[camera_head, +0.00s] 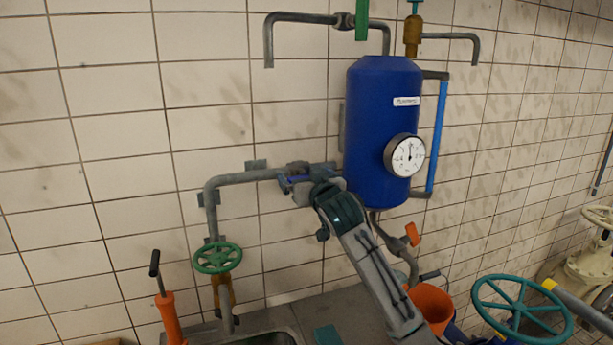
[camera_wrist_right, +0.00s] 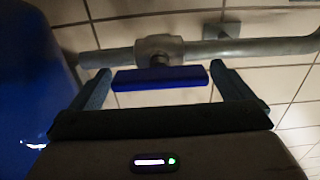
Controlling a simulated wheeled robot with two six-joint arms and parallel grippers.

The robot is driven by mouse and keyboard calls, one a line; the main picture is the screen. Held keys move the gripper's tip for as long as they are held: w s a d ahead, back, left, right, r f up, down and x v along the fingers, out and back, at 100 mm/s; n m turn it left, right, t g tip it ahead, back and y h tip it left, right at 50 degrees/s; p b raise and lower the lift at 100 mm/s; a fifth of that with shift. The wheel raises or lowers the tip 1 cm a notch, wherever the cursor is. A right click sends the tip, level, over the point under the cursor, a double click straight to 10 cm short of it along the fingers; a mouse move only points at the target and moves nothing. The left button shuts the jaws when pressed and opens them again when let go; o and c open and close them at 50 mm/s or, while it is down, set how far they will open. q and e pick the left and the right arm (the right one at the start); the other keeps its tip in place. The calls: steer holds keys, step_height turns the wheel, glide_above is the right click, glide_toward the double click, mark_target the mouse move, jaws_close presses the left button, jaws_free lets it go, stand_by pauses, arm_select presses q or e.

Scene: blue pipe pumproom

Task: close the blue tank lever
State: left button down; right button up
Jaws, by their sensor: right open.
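The blue tank (camera_head: 382,125) is mounted on the tiled wall, with a round gauge on its front. The blue lever (camera_wrist_right: 160,78) sits on a grey valve body in the pipe left of the tank. In the right wrist view it lies roughly parallel to the pipe; its left part (camera_head: 296,179) shows in the head view. My right gripper (camera_head: 312,181) is open, its fingers (camera_wrist_right: 162,86) at either end of the lever, with small gaps visible. My arm partly hides the lever and valve in the head view. My left gripper is not in view.
A green handwheel (camera_head: 217,258) is on the pipe at lower left. An orange-handled lever (camera_head: 412,235) is below the tank. A teal wheel (camera_head: 522,308) and an orange bucket (camera_head: 431,305) stand at lower right. The wall left of the pipe is clear.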

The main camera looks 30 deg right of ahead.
steer(key=c, duration=0.9)
